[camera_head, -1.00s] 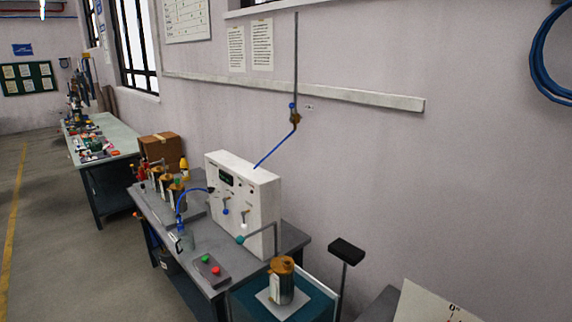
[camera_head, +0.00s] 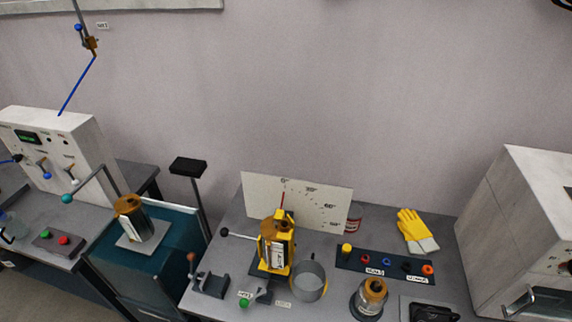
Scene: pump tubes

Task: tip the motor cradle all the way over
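The motor cradle (camera_head: 262,254) is a yellow frame on the grey bench in the middle of the view. It holds a motor (camera_head: 279,238) with a copper-brown top and a pale label, standing upright. A red pointer (camera_head: 283,199) above it points near the 0° mark of the white angle board (camera_head: 312,203) behind. A lever with a dark ball knob (camera_head: 225,232) sticks out to the cradle's left. Neither of my grippers is in view.
A round grey metal pot (camera_head: 309,280) stands right of the cradle. A dark rack with coloured rings (camera_head: 385,262), yellow gloves (camera_head: 416,228) and a jar with a brown top (camera_head: 370,296) lie farther right. A grey cabinet (camera_head: 500,240) bounds the right. A teal-topped cart (camera_head: 165,262) stands left.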

